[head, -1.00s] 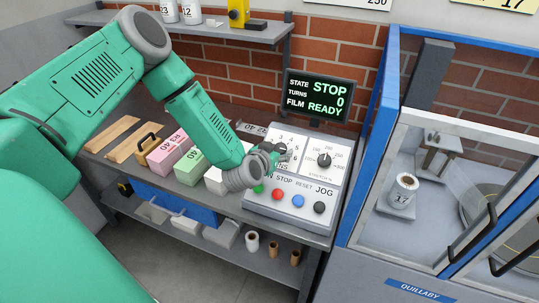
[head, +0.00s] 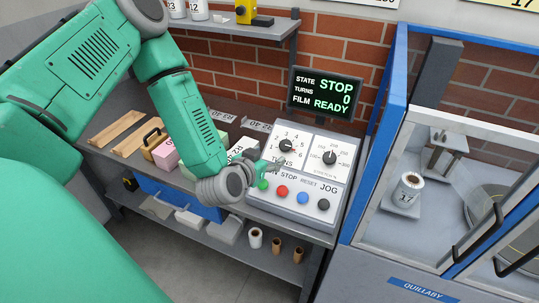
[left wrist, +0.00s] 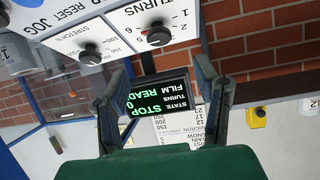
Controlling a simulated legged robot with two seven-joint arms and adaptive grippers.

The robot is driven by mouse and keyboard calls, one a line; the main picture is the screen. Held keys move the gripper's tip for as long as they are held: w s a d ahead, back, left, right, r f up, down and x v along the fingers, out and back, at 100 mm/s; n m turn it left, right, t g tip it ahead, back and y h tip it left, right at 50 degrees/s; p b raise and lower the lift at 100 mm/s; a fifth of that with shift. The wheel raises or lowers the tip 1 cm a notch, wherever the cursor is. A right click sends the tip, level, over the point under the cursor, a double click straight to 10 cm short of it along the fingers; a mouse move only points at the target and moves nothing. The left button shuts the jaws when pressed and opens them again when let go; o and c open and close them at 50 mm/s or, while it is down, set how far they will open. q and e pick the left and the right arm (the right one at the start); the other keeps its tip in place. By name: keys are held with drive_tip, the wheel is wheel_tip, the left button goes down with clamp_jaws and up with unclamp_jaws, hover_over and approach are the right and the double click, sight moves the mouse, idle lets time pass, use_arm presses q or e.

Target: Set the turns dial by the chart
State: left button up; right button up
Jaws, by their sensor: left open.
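The turns dial (head: 286,146) is a black knob on the grey control panel, ringed by numbers. It also shows upside down in the left wrist view (left wrist: 157,35). Its exact pointer setting is too small to tell. My left gripper (head: 270,168) is open and empty, just below and left of the dial, apart from it. Its spread fingers also frame the left wrist view (left wrist: 160,80). The display screen (head: 325,97) reads STOP, turns 0, film READY. A white chart (left wrist: 180,125) hangs upside down in the left wrist view, partly hidden. My right gripper is out of view.
The stretch dial (head: 329,157) sits right of the turns dial. Green (head: 262,184), red (head: 282,191), blue (head: 302,198) and black (head: 323,204) buttons line the panel's front. Blocks lie left on the bench.

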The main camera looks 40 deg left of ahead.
sight(284, 147)
use_arm(q)
drive_tip(key=shift+m+h, duration=0.3)
drive_tip(key=shift+m, duration=0.2)
drive_tip(key=x, duration=0.3)
drive_tip(key=b+x, duration=0.1)
drive_tip(key=x, duration=0.6)
drive_tip(key=shift+a+f+b, duration=0.15)
drive_tip(key=shift+a+b, duration=0.15)
drive_tip(key=shift+a, duration=0.05)
drive_tip(key=shift+w+d+f, duration=0.1)
drive_tip(key=shift+w+f, duration=0.15)
drive_tip(key=shift+w, duration=0.5)
drive_tip(key=shift+c, duration=0.5)
drive_tip(key=c, duration=1.1)
